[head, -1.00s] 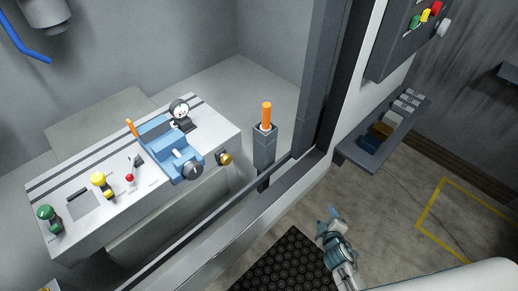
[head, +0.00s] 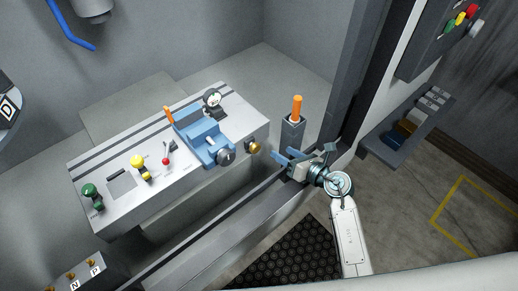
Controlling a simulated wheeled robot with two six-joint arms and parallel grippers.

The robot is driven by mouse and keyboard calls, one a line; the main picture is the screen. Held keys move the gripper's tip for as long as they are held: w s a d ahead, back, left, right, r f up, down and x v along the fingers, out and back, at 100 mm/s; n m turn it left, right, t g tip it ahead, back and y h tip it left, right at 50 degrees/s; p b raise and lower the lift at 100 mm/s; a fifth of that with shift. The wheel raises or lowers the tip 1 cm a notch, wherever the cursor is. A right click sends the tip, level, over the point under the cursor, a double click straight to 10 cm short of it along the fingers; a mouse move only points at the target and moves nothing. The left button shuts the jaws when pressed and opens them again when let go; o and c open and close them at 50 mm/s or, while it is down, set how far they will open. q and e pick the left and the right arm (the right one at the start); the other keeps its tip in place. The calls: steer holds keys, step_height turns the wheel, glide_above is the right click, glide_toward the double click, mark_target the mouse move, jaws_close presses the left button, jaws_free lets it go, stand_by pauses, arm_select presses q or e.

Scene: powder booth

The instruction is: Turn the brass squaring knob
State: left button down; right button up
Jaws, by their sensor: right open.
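The brass squaring knob (head: 254,147) sticks out from the right front of the grey machine bed, just right of the blue vise's (head: 205,141) round dark handwheel (head: 226,157). My right gripper (head: 280,164) is over the booth's front sill, its blue fingers spread and pointing left. It is open and empty, a short way to the right of the knob and slightly below it in the picture, apart from it. My left gripper is not in view.
A grey post with an orange handle (head: 297,109) stands just behind my right gripper. The dark door frame (head: 361,75) rises to the right. The sill (head: 212,224) crosses in front of the bed. Green (head: 90,190) and yellow (head: 138,162) knobs sit on the bed's left.

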mark_target(257, 150)
steer(key=shift+s+a+f+n+g, duration=0.1)
steer(key=shift+a+f+n+g, duration=0.1)
steer(key=shift+f+n+g, duration=0.3)
steer(key=shift+a+f+n+g, duration=0.15)
steer(key=shift+f+n+g, duration=0.25)
steer(key=shift+f+n, duration=0.15)
steer(key=shift+a+f, duration=0.15)
steer(key=shift+w+a+f+p, duration=0.1)
steer(key=shift+w+a+p, duration=0.15)
steer(key=shift+w+p, duration=0.1)
steer(key=p+x, duration=0.2)
steer(key=x, duration=0.7)
steer(key=shift+w+a+f, duration=0.1)
steer(key=shift+a+f, duration=0.1)
steer(key=shift+f, duration=0.05)
steer(key=c, duration=1)
steer(key=shift+a+n+t+h, duration=0.1)
steer(key=shift+n+t+h, duration=0.2)
steer(key=shift+n+h, duration=0.65)
steer(key=shift+n+t+h, duration=0.25)
steer(key=shift+n+t, duration=0.15)
steer(key=shift+n, duration=0.6)
